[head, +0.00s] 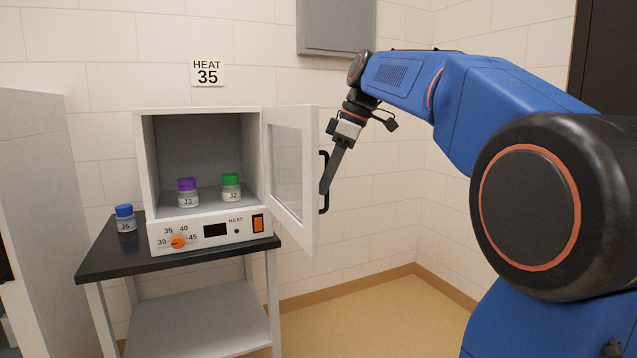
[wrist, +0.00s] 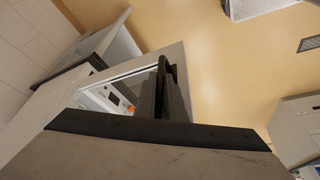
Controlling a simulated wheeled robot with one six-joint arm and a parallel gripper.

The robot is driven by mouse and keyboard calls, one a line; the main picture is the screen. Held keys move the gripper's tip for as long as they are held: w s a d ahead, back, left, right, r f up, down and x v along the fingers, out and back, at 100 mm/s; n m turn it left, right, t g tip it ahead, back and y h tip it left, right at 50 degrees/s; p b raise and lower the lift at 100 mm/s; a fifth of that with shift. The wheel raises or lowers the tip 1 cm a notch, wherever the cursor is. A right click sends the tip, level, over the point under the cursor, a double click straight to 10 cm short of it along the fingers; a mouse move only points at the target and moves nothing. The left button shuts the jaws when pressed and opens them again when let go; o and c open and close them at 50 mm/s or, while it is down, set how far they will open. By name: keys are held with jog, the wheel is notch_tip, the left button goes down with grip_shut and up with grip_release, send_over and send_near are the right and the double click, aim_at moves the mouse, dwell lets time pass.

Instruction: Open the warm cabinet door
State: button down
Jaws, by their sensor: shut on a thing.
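The warm cabinet (head: 145,165) stands on a small dark-topped table under a HEAT 35 sign. Its door (head: 310,150) has a window and stands wide open, swung out to the right. The black door handle (head: 323,208) is on the door's outer face. My gripper (head: 324,188) is at the handle and shut on it. In the wrist view the fingers (wrist: 172,100) point at the handle (wrist: 164,68), with the door frame (wrist: 135,67) to the left. The fingers hide part of the handle. Inside the cabinet are a purple-capped jar J3 (head: 188,192) and a green-capped jar J2 (head: 230,187).
A blue-capped jar J5 (head: 125,218) stands on the table top (head: 105,262) left of the cabinet. An orange dial (head: 178,242) and an orange switch (head: 258,223) are on the front panel. A grey wall box (head: 335,27) hangs above. The floor (head: 375,315) to the right is clear.

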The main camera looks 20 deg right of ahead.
jog(key=shift+d, duration=1.05)
jog(key=c, duration=1.8)
grip_release()
jog(key=shift+c, duration=0.2)
jog(key=shift+w, duration=0.1)
jog(key=shift+r, duration=0.15)
